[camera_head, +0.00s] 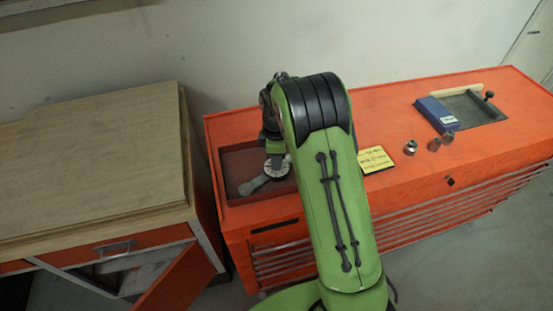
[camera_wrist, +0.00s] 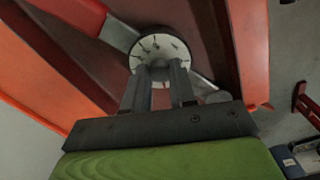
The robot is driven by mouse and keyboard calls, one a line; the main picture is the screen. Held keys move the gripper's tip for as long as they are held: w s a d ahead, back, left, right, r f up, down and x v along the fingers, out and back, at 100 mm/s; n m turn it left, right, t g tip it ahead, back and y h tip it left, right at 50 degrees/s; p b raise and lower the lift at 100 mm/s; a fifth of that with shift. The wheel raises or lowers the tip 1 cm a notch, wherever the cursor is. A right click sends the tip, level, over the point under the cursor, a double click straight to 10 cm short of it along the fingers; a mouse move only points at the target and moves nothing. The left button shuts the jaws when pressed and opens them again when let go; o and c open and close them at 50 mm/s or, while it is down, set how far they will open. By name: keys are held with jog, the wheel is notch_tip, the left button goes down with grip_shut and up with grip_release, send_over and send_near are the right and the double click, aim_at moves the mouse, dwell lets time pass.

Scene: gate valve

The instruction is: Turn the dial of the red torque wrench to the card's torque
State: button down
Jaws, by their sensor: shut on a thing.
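The torque wrench (camera_head: 252,185) lies in a recessed red tray (camera_head: 228,160) at the left end of the orange cabinet top. Its round white dial (camera_head: 277,166) shows beside my arm. In the wrist view the dial (camera_wrist: 160,45) has dark marks around its face, too small to read, and a red and grey handle (camera_wrist: 115,32) runs to the upper left. My gripper (camera_wrist: 158,70) is over the dial, its two fingers shut on a small knob at the dial's middle. The yellow card (camera_head: 374,160) lies on the cabinet to the right of my arm; its print is not legible.
Metal sockets (camera_head: 411,147) stand right of the card. A blue box (camera_head: 437,114) and a dark tray (camera_head: 472,107) are farther right. A wooden-topped bench (camera_head: 90,165) stands left of the orange cabinet (camera_head: 480,155). The wall is close behind.

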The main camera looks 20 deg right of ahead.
jog(key=m, duration=1.1)
jog(key=shift+m+b, duration=0.4)
dwell(0.3)
jog(key=c, duration=0.9)
grip_release()
notch_tip(320, 180, up, 16)
jog(key=shift+f+p, duration=0.1)
jog(key=shift+p, duration=0.65)
